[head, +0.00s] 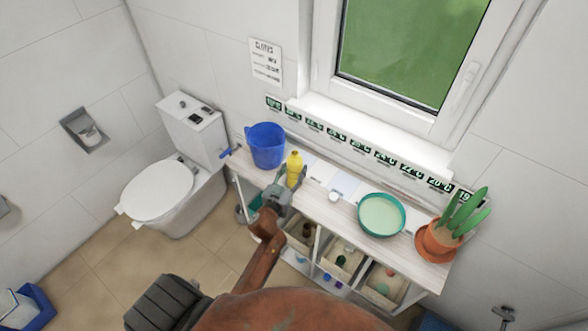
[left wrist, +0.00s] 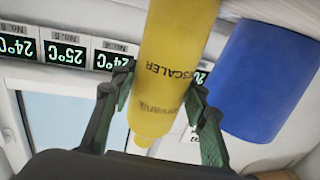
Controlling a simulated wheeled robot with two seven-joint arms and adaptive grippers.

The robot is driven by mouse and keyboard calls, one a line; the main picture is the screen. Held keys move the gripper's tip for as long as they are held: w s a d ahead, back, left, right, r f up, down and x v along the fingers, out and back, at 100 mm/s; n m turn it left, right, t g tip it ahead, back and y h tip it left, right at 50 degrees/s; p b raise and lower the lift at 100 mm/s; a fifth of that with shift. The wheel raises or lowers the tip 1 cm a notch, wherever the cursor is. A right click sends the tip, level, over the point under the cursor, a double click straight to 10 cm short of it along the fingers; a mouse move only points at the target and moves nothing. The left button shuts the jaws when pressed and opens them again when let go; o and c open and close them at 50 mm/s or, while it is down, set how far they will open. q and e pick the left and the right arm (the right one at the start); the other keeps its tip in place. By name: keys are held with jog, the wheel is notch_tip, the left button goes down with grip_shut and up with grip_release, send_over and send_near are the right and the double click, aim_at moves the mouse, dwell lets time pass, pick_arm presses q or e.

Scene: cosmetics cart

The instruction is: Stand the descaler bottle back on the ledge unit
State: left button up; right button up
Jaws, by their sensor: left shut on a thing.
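The yellow descaler bottle (head: 294,166) is upright at the ledge unit (head: 405,252), right of the blue bucket. I cannot tell whether its base touches the top. My left gripper (head: 291,180) is shut on it, reaching from the front. In the left wrist view, which is upside down, the bottle (left wrist: 172,60) stands between the two green fingers of the left gripper (left wrist: 160,105), its cap end pointing down the picture. Part of the printed word DESCALER shows. My right gripper is not in view.
A blue bucket (head: 267,145) stands close left of the bottle. A small white jar (head: 334,196), a teal bowl (head: 381,215) and a potted plant (head: 440,240) stand to the right. Temperature labels line the wall behind. A toilet (head: 160,190) is at left.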

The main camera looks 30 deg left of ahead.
pick_arm(q)
jog(key=shift+r, duration=0.1)
jog(key=o, duration=1.5)
jog(key=shift+f, duration=0.2)
jog(key=shift+r, duration=0.1)
jog(key=shift+s, duration=0.15)
jog(key=s+d, duration=0.1)
jog(key=s, duration=1)
jog(key=shift+s+d, duration=0.2)
jog(key=shift+s, duration=0.1)
